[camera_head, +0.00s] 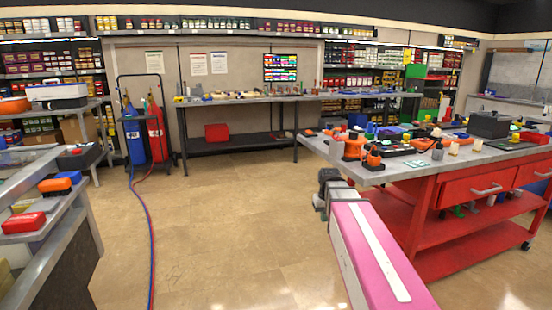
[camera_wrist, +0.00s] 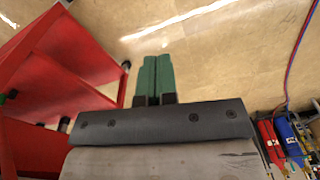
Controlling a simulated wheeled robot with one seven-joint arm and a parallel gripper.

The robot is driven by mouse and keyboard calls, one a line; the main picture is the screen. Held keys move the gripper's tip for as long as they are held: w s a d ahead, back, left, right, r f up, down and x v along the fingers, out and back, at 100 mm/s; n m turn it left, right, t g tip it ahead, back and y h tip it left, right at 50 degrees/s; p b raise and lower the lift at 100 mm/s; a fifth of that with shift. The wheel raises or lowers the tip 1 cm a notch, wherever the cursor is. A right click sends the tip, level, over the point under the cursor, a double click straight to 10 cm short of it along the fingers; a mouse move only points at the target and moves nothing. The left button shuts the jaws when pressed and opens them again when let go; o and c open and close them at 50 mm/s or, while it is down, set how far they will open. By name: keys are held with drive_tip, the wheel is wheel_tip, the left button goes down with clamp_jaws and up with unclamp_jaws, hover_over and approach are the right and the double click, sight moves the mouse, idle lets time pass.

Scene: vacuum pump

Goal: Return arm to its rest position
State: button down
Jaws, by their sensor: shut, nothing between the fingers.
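My gripper (camera_wrist: 155,78) shows in the wrist view as two green fingers side by side, pressed together with nothing between them. It points over the bare tan floor, clear of any object. In the head view my pink arm (camera_head: 372,250) with a white stripe reaches forward from the bottom right. A dark grey joint (camera_head: 328,182) is at its far end, beside the left side of the red workbench (camera_head: 410,205). My gripper's fingers cannot be made out in the head view.
The red workbench's shelves (camera_wrist: 75,50) are at the left of the wrist view. Its top carries an orange device (camera_head: 353,147) and many small items. Red and blue cylinders (camera_head: 145,137) stand on a cart; their hoses (camera_head: 147,235) cross the floor. Open floor (camera_head: 225,220) lies left of my arm.

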drive_tip(key=s+f+m, duration=0.1)
drive_tip(key=s+f, duration=1.1)
drive_tip(key=f, duration=0.3)
drive_tip(key=shift+s+f+g, duration=0.35)
drive_tip(key=shift+f+g, duration=0.05)
